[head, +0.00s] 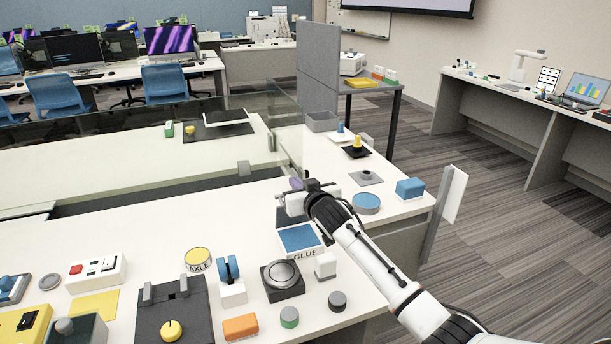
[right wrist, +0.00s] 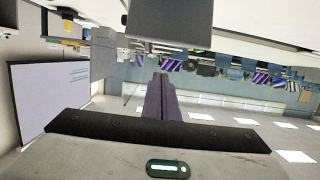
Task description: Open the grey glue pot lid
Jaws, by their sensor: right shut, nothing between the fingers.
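A pot with a white front marked GLUE (head: 299,240) stands on the bench and shows a flat blue top face. My left gripper is not in view.
A glass partition (head: 284,125) rises behind.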

